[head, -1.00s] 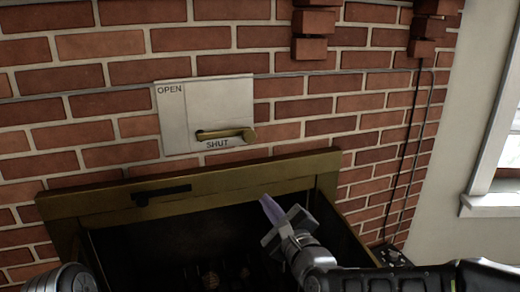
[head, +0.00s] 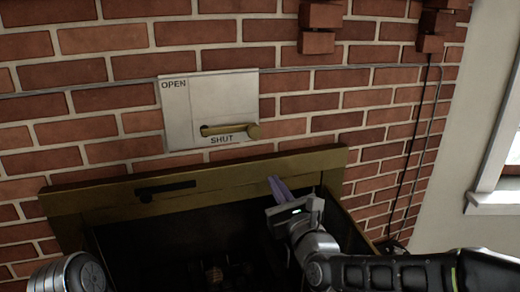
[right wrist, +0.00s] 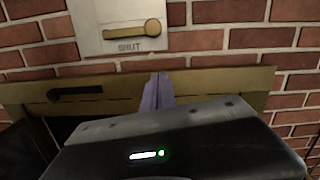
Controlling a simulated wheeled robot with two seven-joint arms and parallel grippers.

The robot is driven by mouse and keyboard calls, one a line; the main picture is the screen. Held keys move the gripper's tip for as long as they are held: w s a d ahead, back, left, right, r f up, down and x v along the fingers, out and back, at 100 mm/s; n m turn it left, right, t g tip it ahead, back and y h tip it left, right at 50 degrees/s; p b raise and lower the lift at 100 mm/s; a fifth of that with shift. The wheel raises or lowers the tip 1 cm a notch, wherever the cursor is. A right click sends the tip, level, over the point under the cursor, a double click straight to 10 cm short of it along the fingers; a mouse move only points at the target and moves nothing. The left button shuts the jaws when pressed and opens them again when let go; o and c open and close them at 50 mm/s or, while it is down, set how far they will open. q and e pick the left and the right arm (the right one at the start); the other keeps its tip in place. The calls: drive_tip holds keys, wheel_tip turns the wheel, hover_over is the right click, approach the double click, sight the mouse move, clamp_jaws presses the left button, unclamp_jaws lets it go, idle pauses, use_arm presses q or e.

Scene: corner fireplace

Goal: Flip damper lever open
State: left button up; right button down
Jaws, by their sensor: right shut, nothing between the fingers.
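The damper lever (head: 229,130) is a brass handle lying level on a pale metal plate (head: 187,106) on the brick wall. The plate reads OPEN at its upper left and SHUT beneath the lever. The lever's round knob end is at the right, and its other end points left. In the right wrist view the lever (right wrist: 135,30) is above my fingers. My right gripper (head: 278,187) has its purple fingers shut and empty, below and right of the lever, by the brass fireplace frame, apart from the lever. My left gripper is out of view; part of my left arm shows at lower left.
A brass fireplace frame (head: 100,199) with a black handle (head: 166,190) surrounds the dark firebox opening below the plate. Bricks jut out at the upper right (head: 316,42). A dark cable (head: 415,150) runs down the wall at right, near a window.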

drive_tip(key=w+a+r+p, duration=0.3)
drive_tip(key=w+r, duration=0.2)
drive_tip(key=w, duration=0.3)
drive_tip(key=shift+w+a+p, duration=0.3)
drive_tip(key=shift+w, duration=0.1)
drive_tip(key=shift+r, duration=0.1)
